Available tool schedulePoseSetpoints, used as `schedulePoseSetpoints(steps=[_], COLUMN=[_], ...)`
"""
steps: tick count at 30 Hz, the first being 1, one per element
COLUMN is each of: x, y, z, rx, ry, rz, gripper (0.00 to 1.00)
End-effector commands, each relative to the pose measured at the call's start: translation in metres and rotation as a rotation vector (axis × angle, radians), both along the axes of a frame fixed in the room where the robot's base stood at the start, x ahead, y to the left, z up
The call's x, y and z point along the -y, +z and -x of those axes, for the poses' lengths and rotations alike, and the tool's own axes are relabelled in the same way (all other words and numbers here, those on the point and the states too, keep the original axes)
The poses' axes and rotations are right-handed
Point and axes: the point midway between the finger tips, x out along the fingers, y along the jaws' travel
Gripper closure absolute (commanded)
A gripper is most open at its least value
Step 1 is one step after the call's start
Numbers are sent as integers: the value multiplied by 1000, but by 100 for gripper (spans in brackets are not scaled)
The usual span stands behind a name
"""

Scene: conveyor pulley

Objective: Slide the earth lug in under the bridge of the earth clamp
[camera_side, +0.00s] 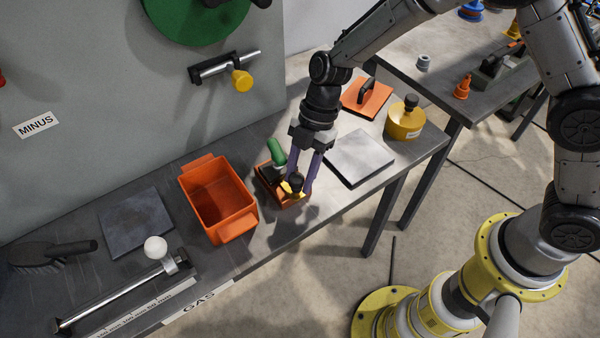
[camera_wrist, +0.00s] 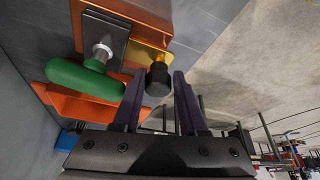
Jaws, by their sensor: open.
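The earth clamp, with a green bar handle (camera_side: 276,147), stands in an orange holder (camera_side: 265,192) on the bench. In the wrist view its dark bridge (camera_wrist: 112,30), silver screw (camera_wrist: 102,52) and green handle (camera_wrist: 80,80) show. The earth lug is a brass-yellow plate (camera_wrist: 148,52) with a black knob (camera_wrist: 158,80), beside the bridge; I cannot tell whether its edge reaches under. My gripper (camera_side: 298,190) is open, pointing down, its purple fingers either side of the knob. In the wrist view the fingertips (camera_wrist: 159,74) flank the knob, with a gap visible on the right.
An orange bin (camera_side: 218,203) stands just left of the holder. A grey plate (camera_side: 360,157) lies to the right, with a yellow pot (camera_side: 404,120) and an orange pad with a handle (camera_side: 367,97) beyond. The bench's front edge is close to the holder.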

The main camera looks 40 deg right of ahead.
Motion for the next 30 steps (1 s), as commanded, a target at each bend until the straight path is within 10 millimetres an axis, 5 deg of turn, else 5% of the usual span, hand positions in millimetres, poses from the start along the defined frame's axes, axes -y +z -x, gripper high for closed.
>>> schedulePoseSetpoints(steps=[30], x=[7], y=[24], z=[-10], rx=[21], ry=[-7], rz=[-6], gripper=[44])
